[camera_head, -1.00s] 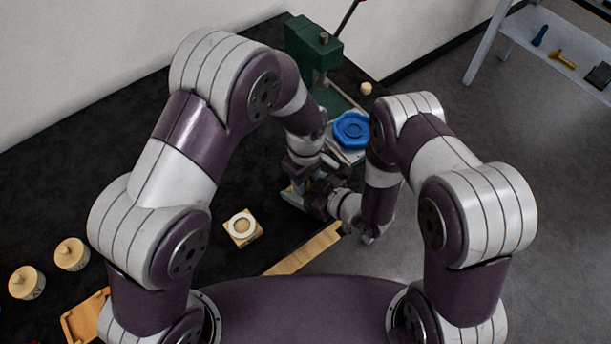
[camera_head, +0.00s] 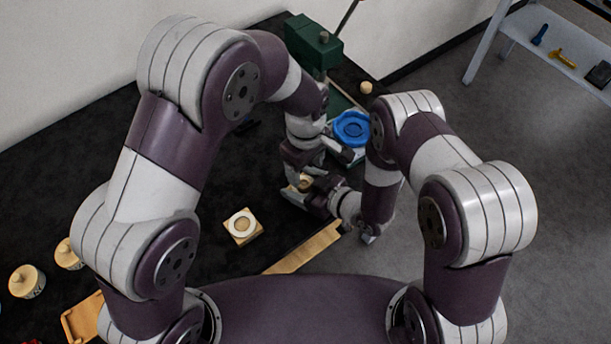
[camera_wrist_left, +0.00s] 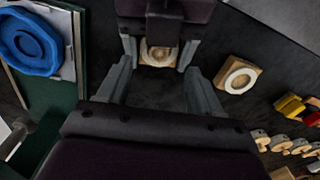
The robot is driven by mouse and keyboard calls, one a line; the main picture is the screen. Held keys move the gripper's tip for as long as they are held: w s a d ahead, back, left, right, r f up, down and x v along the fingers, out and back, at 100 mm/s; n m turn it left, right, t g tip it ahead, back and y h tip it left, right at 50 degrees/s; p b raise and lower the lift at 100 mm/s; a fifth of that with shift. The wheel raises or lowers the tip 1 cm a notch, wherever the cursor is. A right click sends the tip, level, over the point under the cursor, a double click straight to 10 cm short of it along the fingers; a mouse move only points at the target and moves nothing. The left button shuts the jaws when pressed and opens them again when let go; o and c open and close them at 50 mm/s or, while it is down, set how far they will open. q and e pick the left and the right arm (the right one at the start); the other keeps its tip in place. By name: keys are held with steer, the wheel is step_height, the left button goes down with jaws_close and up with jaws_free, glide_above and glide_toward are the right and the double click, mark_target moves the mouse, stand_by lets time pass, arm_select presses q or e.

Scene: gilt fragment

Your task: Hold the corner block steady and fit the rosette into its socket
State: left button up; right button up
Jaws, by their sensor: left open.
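The corner block (camera_wrist_left: 157,57), pale wood, sits between the fingers of my right gripper (camera_wrist_left: 159,50) in the left wrist view. In the head view, a bit of its wood (camera_head: 304,182) shows between the grippers. My right gripper appears shut on it. My left gripper (camera_wrist_left: 160,66) is open, with its fingers apart and nothing held, pointing at the block from above. In the head view it is largely hidden by its own wrist. A round shape shows on the block's face, but I cannot tell whether it is the rosette or the bare socket.
A square wooden piece with a pale ring (camera_head: 242,227) lies on the black bench. A blue round dish (camera_head: 351,129) stands by the green press (camera_head: 314,45). Lidded wooden pots (camera_head: 27,281) and a wooden tray (camera_head: 83,318) are at left. Bench between is clear.

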mark_target(306, 184)
steer(key=shift+s+f, duration=0.1)
steer(key=shift+f, duration=0.05)
arm_select(q)
step_height(306, 184, up, 6)
steer(key=shift+f, duration=0.1)
